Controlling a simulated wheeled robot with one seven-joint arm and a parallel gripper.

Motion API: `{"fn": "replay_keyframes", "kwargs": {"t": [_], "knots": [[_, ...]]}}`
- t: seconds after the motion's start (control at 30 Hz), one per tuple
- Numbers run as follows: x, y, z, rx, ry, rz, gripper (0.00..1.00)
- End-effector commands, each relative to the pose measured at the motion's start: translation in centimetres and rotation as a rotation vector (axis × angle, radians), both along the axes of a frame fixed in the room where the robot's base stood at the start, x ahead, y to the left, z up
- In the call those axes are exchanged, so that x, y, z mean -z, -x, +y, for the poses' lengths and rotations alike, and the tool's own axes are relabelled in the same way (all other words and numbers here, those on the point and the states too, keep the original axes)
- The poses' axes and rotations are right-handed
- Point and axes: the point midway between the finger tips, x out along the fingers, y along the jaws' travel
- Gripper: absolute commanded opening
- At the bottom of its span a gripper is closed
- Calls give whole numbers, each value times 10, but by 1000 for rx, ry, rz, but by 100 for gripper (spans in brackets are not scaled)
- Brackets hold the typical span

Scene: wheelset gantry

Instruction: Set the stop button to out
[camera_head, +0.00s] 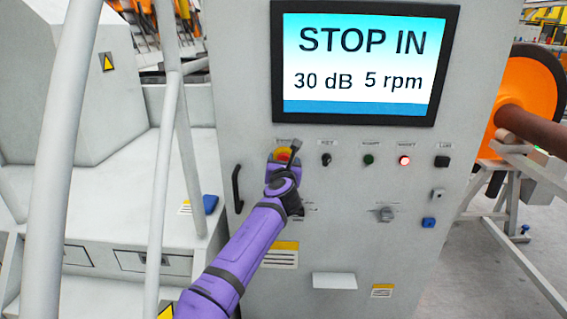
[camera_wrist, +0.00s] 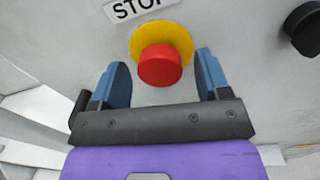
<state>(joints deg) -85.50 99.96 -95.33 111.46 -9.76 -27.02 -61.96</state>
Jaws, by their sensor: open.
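The stop button is a red knob on a yellow ring, under a label reading STOP; it shows in the wrist view (camera_wrist: 160,65) and partly in the head view (camera_head: 281,155). The screen (camera_head: 362,60) on the grey cabinet reads "STOP IN", "30 dB" and "5 rpm". My gripper (camera_wrist: 160,75) is open, its two blue fingers on either side of the red knob with a gap on each side. In the head view my gripper (camera_head: 287,158) hides part of the button.
To the button's right on the panel are a key switch (camera_head: 326,159), a green button (camera_head: 368,159), a lit red one (camera_head: 404,160) and a black one (camera_head: 442,160). A black handle (camera_head: 237,188) stands left of my arm. A grey knob (camera_head: 385,213) sits lower right.

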Motion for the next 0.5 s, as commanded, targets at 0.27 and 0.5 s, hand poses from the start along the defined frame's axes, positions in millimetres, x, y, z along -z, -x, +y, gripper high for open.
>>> {"fn": "replay_keyframes", "kwargs": {"t": [0.27,0.5], "knots": [[0,-6,0,1,0,0,70],[0,-6,0,1,0,0,40]]}}
